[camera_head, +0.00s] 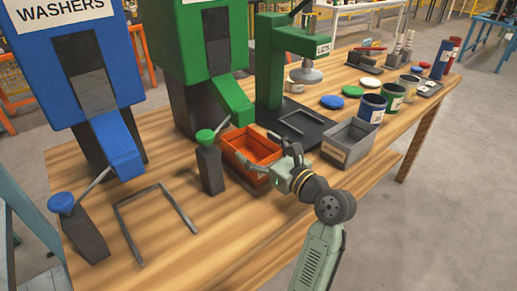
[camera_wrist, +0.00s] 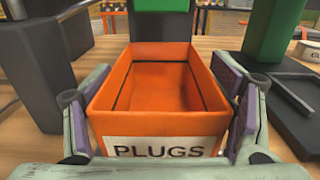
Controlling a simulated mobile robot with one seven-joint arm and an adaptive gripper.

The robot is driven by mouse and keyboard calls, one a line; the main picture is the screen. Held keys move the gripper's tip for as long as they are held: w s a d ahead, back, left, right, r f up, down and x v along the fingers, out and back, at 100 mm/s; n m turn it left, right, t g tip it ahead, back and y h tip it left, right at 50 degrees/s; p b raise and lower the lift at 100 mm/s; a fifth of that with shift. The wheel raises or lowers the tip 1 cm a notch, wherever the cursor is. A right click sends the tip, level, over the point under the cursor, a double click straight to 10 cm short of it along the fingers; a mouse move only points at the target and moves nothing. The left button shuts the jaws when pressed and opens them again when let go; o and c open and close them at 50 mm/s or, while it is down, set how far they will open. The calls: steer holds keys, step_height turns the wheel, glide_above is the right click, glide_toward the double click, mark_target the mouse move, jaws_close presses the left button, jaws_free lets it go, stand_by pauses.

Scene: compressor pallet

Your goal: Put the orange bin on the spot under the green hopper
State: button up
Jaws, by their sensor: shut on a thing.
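The orange bin (camera_head: 262,150) is at the foot of the green hopper (camera_head: 205,45), just in front of its sloping chute (camera_head: 235,103). In the wrist view the orange bin (camera_wrist: 155,118) is upright, looks empty, and has a white "PLUGS" label facing me. My gripper (camera_head: 272,172) is at the bin's near side. In the wrist view the pads of my gripper (camera_wrist: 162,105) press on the bin's left and right walls. A dark edge shows below the bin; the spot itself is mostly hidden. I cannot tell whether the bin touches the table.
A dark lever post with a green knob (camera_head: 206,137) stands close left of the bin. A black-based green press (camera_head: 272,75) stands behind right, and a grey bin (camera_head: 350,143) to the right. A blue hopper (camera_head: 75,50) and an empty U-shaped frame (camera_head: 128,235) are left.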

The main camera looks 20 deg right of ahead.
steer(key=o, duration=1.2)
steer(key=shift+f, duration=0.1)
steer(key=b+v, duration=0.1)
steer(key=v, duration=1.1)
steer(key=shift+b, duration=0.35)
